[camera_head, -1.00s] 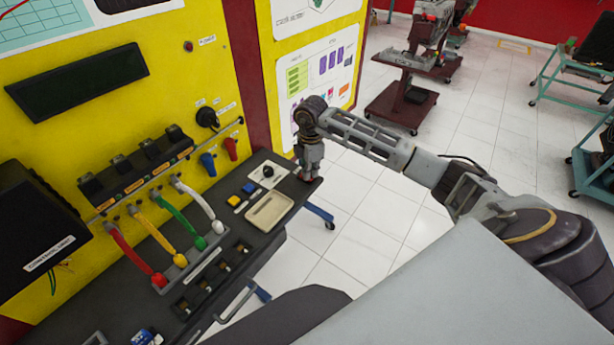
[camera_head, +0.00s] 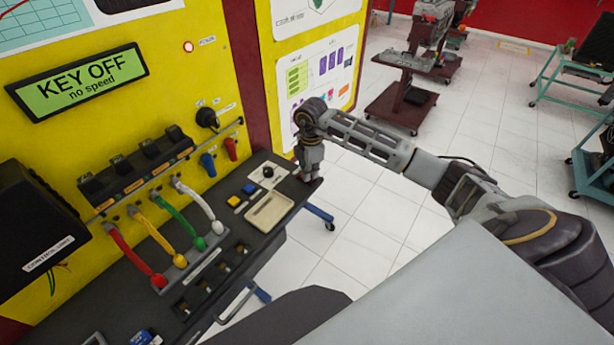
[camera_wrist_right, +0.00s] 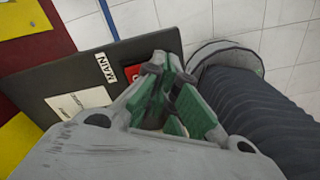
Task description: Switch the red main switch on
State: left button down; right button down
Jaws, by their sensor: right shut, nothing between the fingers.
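The red main switch (camera_wrist_right: 132,72) shows only as a red patch beside the "MAIN" label (camera_wrist_right: 106,67) in the right wrist view; my fingers hide the rest. It sits near the right end of the dark bench panel. My right gripper (camera_head: 308,172) points down over that end in the head view. In the right wrist view its green-padded fingers (camera_wrist_right: 163,68) are shut and empty, right at the switch; I cannot tell whether they touch it. The red lamp (camera_head: 188,47) is lit. The display (camera_head: 80,82) glows green and reads "KEY OFF no speed". My left gripper is out of view.
The dark bench (camera_head: 262,228) carries a cream tray (camera_head: 269,210), a black knob (camera_head: 268,172), and blue and yellow buttons. Red, yellow, green and white cables (camera_head: 200,205) arch up to the yellow panel. Open tiled floor lies to the right of the bench.

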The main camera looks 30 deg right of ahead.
jog(key=shift+r+p, duration=2.25)
jog(key=shift+r, duration=1.15)
